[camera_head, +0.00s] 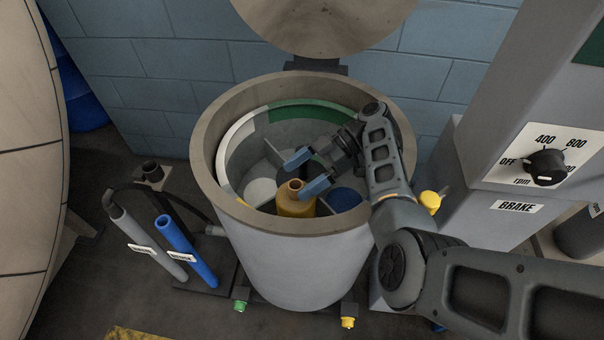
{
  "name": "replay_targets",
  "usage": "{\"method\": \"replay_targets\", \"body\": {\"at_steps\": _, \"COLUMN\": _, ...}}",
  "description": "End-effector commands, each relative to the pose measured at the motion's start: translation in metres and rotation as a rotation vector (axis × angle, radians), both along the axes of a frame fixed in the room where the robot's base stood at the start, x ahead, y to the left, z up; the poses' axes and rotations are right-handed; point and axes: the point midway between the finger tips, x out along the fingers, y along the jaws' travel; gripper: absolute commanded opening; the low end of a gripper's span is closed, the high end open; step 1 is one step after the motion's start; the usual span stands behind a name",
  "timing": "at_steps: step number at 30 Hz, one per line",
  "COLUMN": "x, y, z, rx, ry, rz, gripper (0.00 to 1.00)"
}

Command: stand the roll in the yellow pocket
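An orange-yellow roll (291,207) with a hollow neck on top stands roughly upright inside the grey drum (285,255), near its front wall. My gripper (306,173) reaches into the drum from the right. Its two blue fingertips are spread apart, just above and behind the roll's neck. The right fingertip overlaps the roll's edge in the picture, and I cannot tell whether it touches. A small yellow patch (241,202) shows at the inner front-left wall. The rest of any yellow pocket, and the roll's base, are hidden by the front rim.
The drum's inner wall has white (234,148) and green (310,114) bands. A white round thing (260,191) and a blue one (345,198) flank the roll. The lid (325,22) is raised behind. Grey (145,245) and blue (187,250) tubes lean at left; a control cabinet (540,110) stands right.

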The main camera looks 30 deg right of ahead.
Motion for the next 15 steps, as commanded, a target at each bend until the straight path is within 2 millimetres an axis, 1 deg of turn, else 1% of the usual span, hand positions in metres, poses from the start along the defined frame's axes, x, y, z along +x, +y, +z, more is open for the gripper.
{"method": "replay_targets", "body": {"at_steps": 7, "x": 0.0, "y": 0.0, "z": 0.003, "rx": 0.0, "ry": 0.0, "rz": 0.0, "gripper": 1.0}}
{"method": "replay_targets", "body": {"at_steps": 12, "x": 0.001, "y": 0.0, "z": 0.018, "rx": 0.0, "ry": -0.001, "rz": 0.0, "gripper": 1.0}}
{"method": "replay_targets", "body": {"at_steps": 15, "x": 0.0, "y": -0.016, "z": 0.023, "rx": 0.0, "ry": 0.0, "rz": -0.005, "gripper": 1.0}}
